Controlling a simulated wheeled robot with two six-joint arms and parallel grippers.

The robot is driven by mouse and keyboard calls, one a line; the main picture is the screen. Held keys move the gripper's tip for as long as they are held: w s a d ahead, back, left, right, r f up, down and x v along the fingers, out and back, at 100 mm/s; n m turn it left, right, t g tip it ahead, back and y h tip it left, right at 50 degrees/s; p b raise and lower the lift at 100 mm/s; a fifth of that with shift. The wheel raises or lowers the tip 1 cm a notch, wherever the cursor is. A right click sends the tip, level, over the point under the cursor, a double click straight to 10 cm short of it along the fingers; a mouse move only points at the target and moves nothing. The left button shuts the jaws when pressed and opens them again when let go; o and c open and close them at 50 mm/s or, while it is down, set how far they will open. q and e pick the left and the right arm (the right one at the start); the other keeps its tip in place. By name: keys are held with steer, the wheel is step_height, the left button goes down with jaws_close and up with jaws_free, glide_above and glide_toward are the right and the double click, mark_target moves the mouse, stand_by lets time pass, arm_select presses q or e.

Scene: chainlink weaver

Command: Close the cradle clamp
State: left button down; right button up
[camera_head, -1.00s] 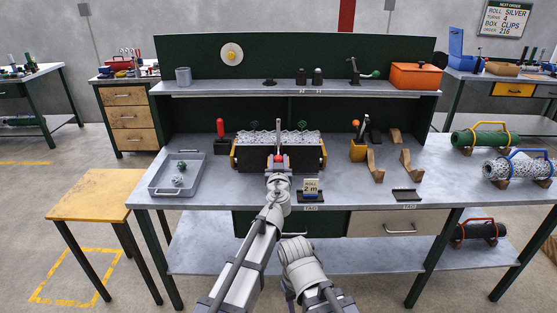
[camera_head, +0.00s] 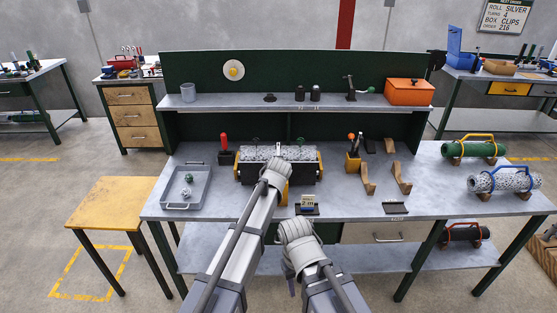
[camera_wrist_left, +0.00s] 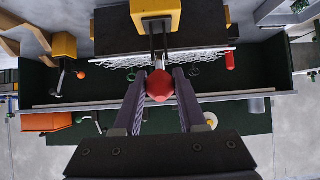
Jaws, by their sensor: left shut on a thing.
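The cradle (camera_head: 252,172), a dark trough with yellow ends, stands in the middle of the bench and holds silver chainlink mesh (camera_head: 255,153). In the left wrist view, the clamp's red ball knob (camera_wrist_left: 159,86) sits on a thin lever from a yellow block (camera_wrist_left: 156,12). My left gripper (camera_wrist_left: 160,92) is shut on this knob, with one finger on each side. In the head view, my left wrist hides the knob and the fingers. The yellow block (camera_head: 284,192) shows partly below the wrist.
A grey tray (camera_head: 166,203) with small pieces lies left of the cradle. A red-handled tool (camera_head: 224,145) stands at its left, and a yellow-based lever (camera_head: 352,162) at its right. Wooden supports (camera_head: 368,180) are further right.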

arm_select(q)
steer(key=w+r+g+p, duration=0.1)
steer(key=p, duration=0.1)
steer(key=w+r+g+p, duration=0.1)
steer(key=g+p, duration=0.1)
steer(key=p, duration=0.1)
steer(key=w+r+g+p, duration=0.1)
steer(key=g+p, duration=0.1)
steer(key=p, duration=0.1)
steer(key=shift+w+r, duration=0.1)
steer(key=shift+w, duration=0.15)
steer(key=shift+w+r+g+p, duration=0.1)
steer(key=shift+w+g+p, duration=0.45)
steer(key=shift+g+p, duration=0.35)
steer(key=shift+c, duration=2.4)
jaws_free()
steer(key=p+v, duration=0.7)
steer(key=shift+r, duration=0.45)
steer(key=shift+s+f, duration=0.1)
